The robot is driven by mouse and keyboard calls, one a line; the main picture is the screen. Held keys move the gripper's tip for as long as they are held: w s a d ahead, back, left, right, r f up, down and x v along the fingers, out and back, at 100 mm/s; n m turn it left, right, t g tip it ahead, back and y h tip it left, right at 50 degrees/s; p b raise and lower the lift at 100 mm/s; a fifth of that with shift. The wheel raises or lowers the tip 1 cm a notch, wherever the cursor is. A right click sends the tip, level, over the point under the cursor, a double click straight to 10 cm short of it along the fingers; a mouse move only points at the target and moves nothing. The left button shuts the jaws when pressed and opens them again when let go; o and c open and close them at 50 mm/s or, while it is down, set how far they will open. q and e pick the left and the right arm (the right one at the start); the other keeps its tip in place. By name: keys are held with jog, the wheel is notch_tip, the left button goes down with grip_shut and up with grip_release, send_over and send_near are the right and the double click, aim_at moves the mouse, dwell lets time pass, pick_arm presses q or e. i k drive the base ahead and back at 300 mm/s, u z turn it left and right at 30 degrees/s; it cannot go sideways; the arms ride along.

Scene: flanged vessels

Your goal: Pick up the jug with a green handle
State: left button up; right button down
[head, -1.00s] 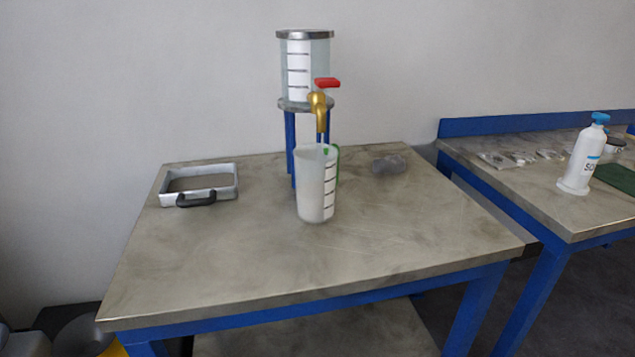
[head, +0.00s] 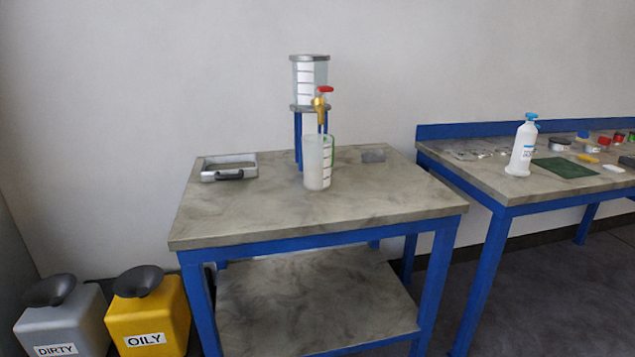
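The jug (head: 316,165) is a translucent white vessel with dark level marks on its side. Its green handle (head: 332,152) shows at its right rear. It stands upright on the grey-topped table (head: 235,215), in front of and below the brass tap (head: 320,108) of a clear tank (head: 309,82) on a blue-legged stand. The tap has a red lever. Neither of my grippers is in the head view.
A second bench (head: 480,178) holds a white bottle (head: 522,148) and a green mat (head: 564,168). A grey DIRTY can (head: 62,320) and a yellow OILY can (head: 150,312) stand on the floor at left.

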aim_at(318, 148)
jog(key=z, duration=0.95)
jog(key=i, duration=0.85)
jog(key=u, duration=0.4)
